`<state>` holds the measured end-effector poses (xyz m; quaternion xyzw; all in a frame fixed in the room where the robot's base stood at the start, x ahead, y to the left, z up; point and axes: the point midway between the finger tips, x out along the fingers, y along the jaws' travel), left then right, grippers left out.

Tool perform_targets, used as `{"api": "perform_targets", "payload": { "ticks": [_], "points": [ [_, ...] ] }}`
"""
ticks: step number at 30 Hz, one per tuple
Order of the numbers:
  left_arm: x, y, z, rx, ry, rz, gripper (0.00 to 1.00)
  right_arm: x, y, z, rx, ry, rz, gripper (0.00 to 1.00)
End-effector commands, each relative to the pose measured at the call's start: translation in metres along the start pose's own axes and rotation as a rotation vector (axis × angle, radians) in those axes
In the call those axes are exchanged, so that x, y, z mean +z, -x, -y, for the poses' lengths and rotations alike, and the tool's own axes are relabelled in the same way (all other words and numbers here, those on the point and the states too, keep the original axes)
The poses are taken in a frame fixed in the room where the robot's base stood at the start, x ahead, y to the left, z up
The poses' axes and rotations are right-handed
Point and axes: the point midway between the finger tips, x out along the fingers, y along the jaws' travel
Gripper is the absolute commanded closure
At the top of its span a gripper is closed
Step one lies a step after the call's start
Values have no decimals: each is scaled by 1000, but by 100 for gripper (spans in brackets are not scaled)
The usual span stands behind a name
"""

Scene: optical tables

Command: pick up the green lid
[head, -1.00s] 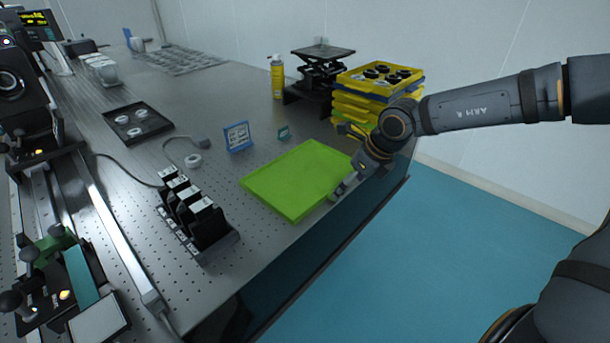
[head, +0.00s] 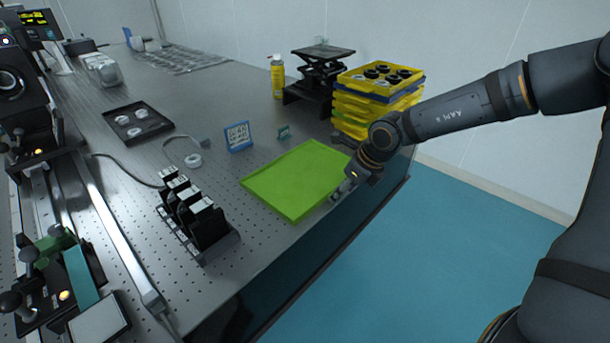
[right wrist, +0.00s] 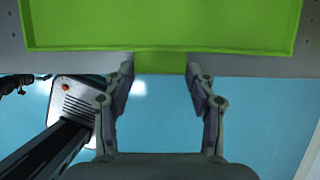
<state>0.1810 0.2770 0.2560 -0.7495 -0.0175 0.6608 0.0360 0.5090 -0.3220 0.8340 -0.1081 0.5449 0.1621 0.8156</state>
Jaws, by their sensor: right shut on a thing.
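The green lid (head: 297,180) is a flat, bright tray-like piece with a low rim. It lies at the right edge of the metal table in the head view. In the right wrist view its green surface (right wrist: 160,22) fills the top. My right gripper (head: 343,190) is at the lid's right edge, over the table edge. In the right wrist view the right gripper (right wrist: 160,68) has its fingers either side of a green tab on the lid, shut on it. The lid looks flat, with no clear gap below it. My left gripper is not in view.
Behind the lid stand a blue-framed card (head: 238,137), a small green sign (head: 284,132) and a stack of yellow trays (head: 377,98). A black rack of mounts (head: 197,216) is left of the lid. Open blue floor (head: 420,260) lies right of the table (head: 240,95).

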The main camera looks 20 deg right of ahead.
Motion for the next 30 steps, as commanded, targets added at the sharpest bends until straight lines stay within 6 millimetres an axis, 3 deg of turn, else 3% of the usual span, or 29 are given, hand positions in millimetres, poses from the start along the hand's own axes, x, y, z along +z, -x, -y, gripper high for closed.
{"api": "perform_targets", "payload": {
  "ticks": [3, 14, 19, 26, 27, 30],
  "points": [
    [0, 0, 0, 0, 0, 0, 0, 0, 0, 0, 0, -1, 2, 100],
    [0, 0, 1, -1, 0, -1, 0, 4, 8, 0, -1, -1, 3, 100],
    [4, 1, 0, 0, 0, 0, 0, 14, 34, 1, -1, -2, 6, 100],
    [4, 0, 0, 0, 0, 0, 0, 3, 79, 17, 6, -3, 14, 100],
    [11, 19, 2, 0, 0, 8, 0, 5, 91, 18, 8, -2, 3, 100],
    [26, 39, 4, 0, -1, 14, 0, 4, 99, 21, 11, 0, -1, 100]
  ]
}}
